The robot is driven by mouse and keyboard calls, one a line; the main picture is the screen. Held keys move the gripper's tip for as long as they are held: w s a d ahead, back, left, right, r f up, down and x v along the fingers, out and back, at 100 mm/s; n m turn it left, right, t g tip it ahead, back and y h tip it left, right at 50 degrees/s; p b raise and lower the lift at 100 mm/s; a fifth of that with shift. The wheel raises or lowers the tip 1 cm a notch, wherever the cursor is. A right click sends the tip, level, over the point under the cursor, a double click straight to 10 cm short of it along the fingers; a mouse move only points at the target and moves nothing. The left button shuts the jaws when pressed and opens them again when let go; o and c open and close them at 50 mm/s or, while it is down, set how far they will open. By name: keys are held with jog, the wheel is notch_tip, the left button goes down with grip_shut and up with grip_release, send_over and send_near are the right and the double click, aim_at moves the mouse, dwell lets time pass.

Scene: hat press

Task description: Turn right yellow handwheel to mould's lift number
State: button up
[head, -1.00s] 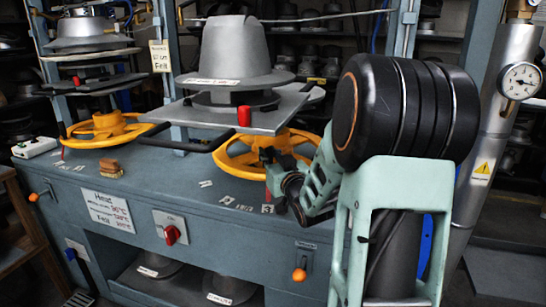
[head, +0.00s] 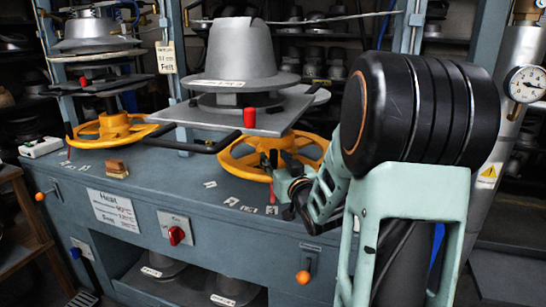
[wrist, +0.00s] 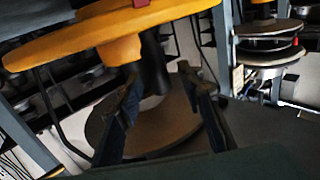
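The right yellow handwheel (head: 228,162) lies flat under the right press plate. My gripper (head: 272,160) is at its front right rim, partly hiding it. In the wrist view, the yellow wheel (wrist: 70,45) crosses the upper left, and my gripper (wrist: 160,75) has its fingers apart with nothing clearly between them. The left fingertip is close to the yellow part; contact cannot be told. The grey hat mould (head: 240,48) sits above the plate; the number on its label (head: 218,83) is too small to read. Small number marks (head: 231,201) lie on the bench before the wheel, with a red pointer (head: 272,191) beside my gripper.
A grey press plate (head: 190,113) with a black-gripped bar overhangs the wheel. The left yellow handwheel (head: 110,128) and a wooden block (head: 116,168) are to the left. A steel pipe with a gauge (head: 525,84) stands at right. The bench front left is mostly clear.

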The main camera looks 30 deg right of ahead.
jog(key=s+a, duration=0.1)
jog(key=s, duration=0.9)
jog(key=shift+a, duration=0.15)
jog(key=shift+s, duration=0.1)
